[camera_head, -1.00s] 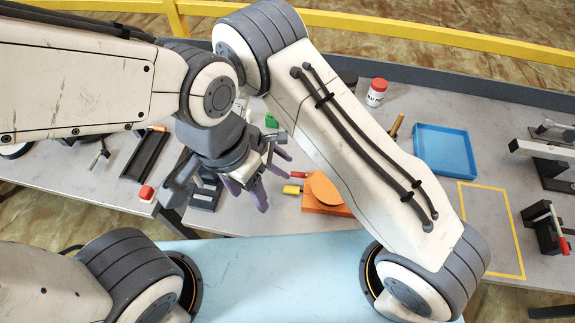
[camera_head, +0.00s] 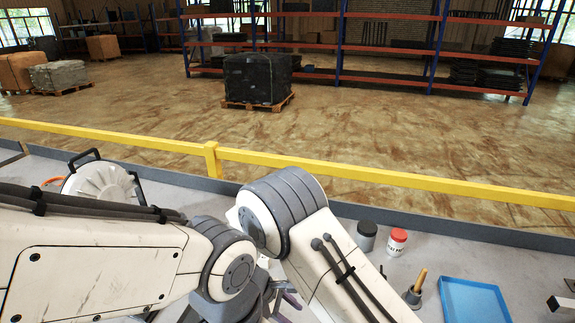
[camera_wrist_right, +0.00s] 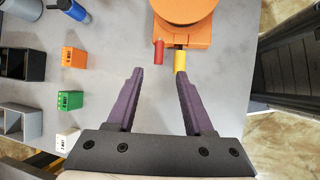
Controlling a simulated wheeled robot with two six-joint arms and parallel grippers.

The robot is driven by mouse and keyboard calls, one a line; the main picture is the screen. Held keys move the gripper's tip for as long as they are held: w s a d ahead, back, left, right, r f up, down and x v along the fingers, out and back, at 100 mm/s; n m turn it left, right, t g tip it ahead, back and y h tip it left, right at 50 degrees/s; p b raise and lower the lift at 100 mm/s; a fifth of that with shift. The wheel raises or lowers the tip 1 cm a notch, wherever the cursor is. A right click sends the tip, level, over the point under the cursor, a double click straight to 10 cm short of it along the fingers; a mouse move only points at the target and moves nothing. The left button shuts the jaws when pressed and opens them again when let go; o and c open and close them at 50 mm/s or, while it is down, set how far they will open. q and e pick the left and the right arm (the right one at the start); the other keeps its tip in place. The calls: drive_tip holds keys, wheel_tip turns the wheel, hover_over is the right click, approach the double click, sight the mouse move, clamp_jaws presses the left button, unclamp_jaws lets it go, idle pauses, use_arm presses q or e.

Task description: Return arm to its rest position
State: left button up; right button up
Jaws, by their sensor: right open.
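My right arm (camera_head: 345,270) is bent in front of the head camera. In the right wrist view my right gripper (camera_wrist_right: 159,72) is open, with two purple fingers apart over bare grey tabletop. An orange fixture (camera_wrist_right: 185,38) with a round top lies just beyond the fingertips. Its red handle (camera_wrist_right: 158,52) points between the fingers. Its yellow handle (camera_wrist_right: 180,60) ends at the right-hand fingertip; I cannot tell whether they touch. In the head view this gripper is mostly hidden at the bottom edge. My left gripper is not in view.
Orange (camera_wrist_right: 74,60), green (camera_wrist_right: 70,101) and white (camera_wrist_right: 66,138) blocks stand left of the gripper, near dark bins (camera_wrist_right: 32,65). A red-lidded jar (camera_head: 396,242), dark can (camera_head: 366,236) and blue tray (camera_head: 475,300) are right of the arm. A yellow rail (camera_head: 330,174) runs behind the table.

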drive_tip(key=s+d+r+m+y+b, duration=0.1)
drive_tip(key=s+r+m+y+b, duration=0.2)
drive_tip(key=s+r, duration=0.4)
drive_tip(key=s+d+r+m+y+b, duration=0.2)
drive_tip(key=s+r+m+y+b, duration=0.2)
drive_tip(key=s, duration=0.9)
wheel_tip(320, 180, up, 3)
drive_tip(key=shift+s+f+g+b, duration=0.15)
drive_tip(key=shift+g+b, duration=0.15)
drive_tip(key=shift+b, duration=0.6)
